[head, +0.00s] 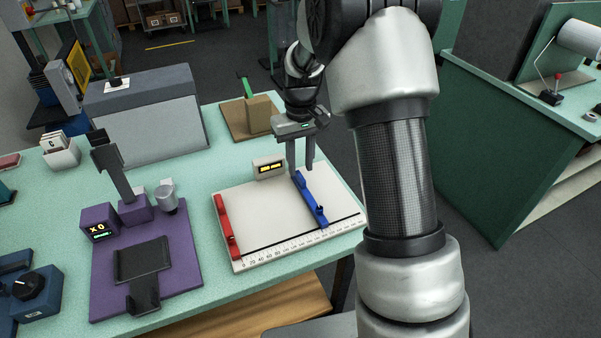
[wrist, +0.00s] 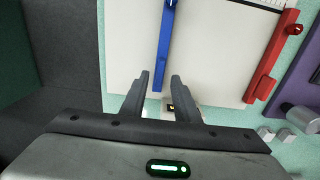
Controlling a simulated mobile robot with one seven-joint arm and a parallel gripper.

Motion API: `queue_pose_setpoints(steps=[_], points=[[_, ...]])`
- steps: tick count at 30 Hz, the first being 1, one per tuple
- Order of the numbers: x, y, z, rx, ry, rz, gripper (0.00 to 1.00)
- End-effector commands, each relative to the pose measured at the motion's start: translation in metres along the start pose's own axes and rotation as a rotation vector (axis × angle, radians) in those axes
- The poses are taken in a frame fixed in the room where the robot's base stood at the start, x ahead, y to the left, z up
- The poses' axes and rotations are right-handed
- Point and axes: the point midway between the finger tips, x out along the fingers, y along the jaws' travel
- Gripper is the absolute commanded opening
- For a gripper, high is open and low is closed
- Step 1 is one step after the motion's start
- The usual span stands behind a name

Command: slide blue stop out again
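The blue stop (head: 311,202) is a narrow bar with a small knob, lying across the white measuring board (head: 262,215) to the right of its middle. My gripper (head: 302,172) points down at the far end of the blue stop. In the wrist view my gripper (wrist: 162,76) is open, with a clear gap between the fingers. The end of the blue stop (wrist: 166,45) shows in that gap, nearer the left finger. I cannot tell whether a finger touches it. The red stop (head: 225,226) lies at the board's left edge, and also shows in the wrist view (wrist: 273,55).
A small display (head: 269,168) with yellow digits stands at the board's back edge. A purple device (head: 145,250) is left of the board. A wooden block (head: 253,115) on a brown base stands behind it. The board is clear between the two stops.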

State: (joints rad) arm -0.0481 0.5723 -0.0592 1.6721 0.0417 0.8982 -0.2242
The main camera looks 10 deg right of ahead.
Motion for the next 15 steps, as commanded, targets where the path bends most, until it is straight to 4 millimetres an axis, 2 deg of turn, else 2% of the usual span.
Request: queue_pose_setpoints(steps=[3,6,15], points=[[0.019,0.0,0.001,0.0,-0.003,-0.001,0.28],[0.028,0.0,0.0,0.0,-0.001,0.0,0.28],[0.034,0.0,0.0,0.0,0.0,0.0,0.28]])
